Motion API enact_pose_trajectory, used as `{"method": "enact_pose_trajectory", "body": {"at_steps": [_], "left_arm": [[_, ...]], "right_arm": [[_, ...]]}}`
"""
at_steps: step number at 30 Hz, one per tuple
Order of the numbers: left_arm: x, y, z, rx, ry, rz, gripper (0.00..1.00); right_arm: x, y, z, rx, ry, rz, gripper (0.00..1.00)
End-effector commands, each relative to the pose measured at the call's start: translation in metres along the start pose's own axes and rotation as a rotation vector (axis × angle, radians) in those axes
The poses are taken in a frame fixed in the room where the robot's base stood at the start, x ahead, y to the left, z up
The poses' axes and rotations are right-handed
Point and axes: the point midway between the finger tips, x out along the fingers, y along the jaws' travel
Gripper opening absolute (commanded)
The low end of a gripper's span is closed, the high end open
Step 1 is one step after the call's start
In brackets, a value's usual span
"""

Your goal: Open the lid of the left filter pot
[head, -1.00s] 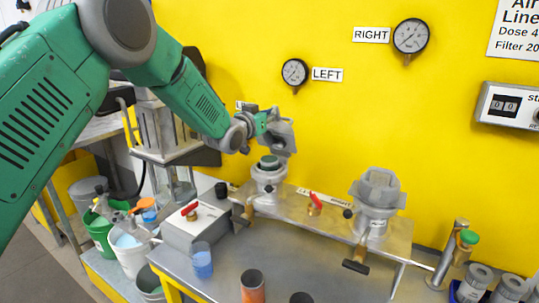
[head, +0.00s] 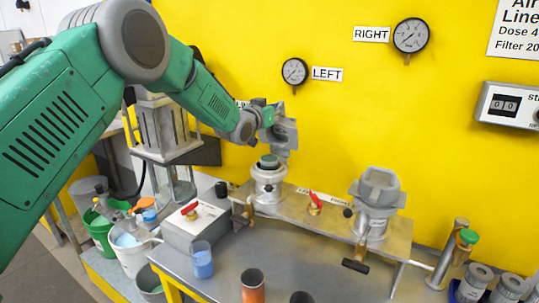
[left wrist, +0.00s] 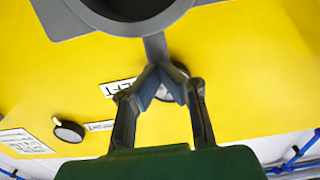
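The left filter pot (head: 268,190) stands on the metal bench at mid-picture in the head view. Its mouth is uncovered, with a dark green round top (head: 268,161) showing in it. Its grey lid (head: 286,134) is raised and stands steeply above the pot, at its back right. My left gripper (head: 267,115) is up beside the lid. In the left wrist view its fingertips (left wrist: 158,82) come together at the lid's grey handle (left wrist: 157,48), with the lid's round part at the top edge. The exact contact is partly hidden. My right gripper is not in view.
The right filter pot (head: 374,215) has its grey lid (head: 378,185) down. A yellow wall with the left gauge (head: 294,71) is close behind. A blue cup (head: 202,262) and an orange cup (head: 253,287) stand at the front.

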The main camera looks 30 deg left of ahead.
Motion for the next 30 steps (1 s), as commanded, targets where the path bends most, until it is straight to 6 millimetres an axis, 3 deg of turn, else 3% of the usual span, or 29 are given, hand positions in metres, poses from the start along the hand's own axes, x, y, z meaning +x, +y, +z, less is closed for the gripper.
{"method": "enact_pose_trajectory", "body": {"at_steps": [15,25,30], "left_arm": [[0.038,0.0,0.001,-0.001,0.001,0.0,0.0],[0.039,0.0,0.0,-0.001,0.001,0.0,0.0],[0.021,-0.001,-0.006,-0.002,0.0,-0.001,0.0]], "right_arm": [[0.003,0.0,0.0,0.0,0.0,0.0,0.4],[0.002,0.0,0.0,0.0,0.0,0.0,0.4],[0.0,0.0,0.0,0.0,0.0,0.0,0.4]]}}
